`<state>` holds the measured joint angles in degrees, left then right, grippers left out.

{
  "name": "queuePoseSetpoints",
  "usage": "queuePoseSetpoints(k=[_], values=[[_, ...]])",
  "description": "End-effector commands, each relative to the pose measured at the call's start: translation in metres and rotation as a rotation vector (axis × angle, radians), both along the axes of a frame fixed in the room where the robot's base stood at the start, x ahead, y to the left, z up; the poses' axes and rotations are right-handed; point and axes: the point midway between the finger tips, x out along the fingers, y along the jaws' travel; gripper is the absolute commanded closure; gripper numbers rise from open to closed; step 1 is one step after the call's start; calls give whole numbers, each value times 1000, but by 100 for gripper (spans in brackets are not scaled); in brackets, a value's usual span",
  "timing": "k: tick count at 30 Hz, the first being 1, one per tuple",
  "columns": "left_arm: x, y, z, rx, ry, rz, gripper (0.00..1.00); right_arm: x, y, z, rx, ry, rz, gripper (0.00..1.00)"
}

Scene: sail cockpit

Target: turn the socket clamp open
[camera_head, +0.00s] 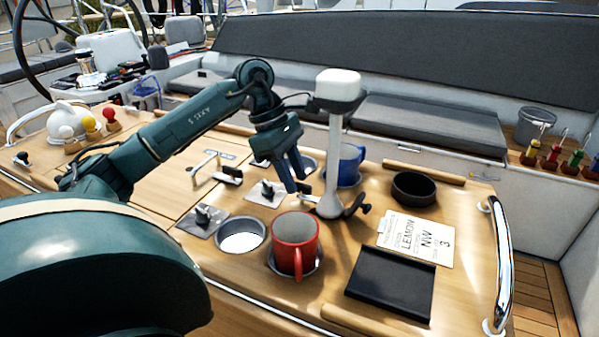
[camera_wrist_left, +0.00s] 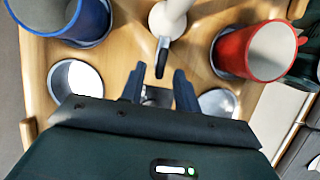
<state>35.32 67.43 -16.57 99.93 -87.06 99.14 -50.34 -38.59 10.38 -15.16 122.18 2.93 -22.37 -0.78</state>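A white post (camera_head: 335,150) with a white block head stands upright on the wooden table. Its wider round foot (camera_head: 329,207) also shows in the left wrist view (camera_wrist_left: 168,18). I take the fittings at this foot as the socket clamp. A dark-tipped lever (camera_wrist_left: 162,56) points from the foot toward my fingers, and a black knob (camera_head: 358,205) sticks out on the right in the head view. My left gripper (camera_head: 297,184) is open and empty, pointing down just left of the post. In the left wrist view the lever lies just beyond the gap between the fingertips (camera_wrist_left: 158,76). My right gripper is not in view.
A red mug (camera_head: 295,240) stands in front and a blue mug (camera_head: 350,165) behind, close to the post. Two metal-plate toggles (camera_head: 203,220) (camera_head: 266,192), a black bowl (camera_head: 414,188), a printed card (camera_head: 415,237) and a dark tray (camera_head: 392,283) surround it. An empty round holder (camera_head: 241,240) is front left.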

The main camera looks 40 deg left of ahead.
Motion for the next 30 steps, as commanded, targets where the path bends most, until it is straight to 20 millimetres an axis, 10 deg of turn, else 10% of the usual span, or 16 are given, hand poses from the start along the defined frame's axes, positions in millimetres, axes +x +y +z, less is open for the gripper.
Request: queuePoseSetpoints(k=[15,30], values=[[4,-14,-11,1,0,0,68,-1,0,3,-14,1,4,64],[4,-13,-11,1,0,0,100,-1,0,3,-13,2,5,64]])
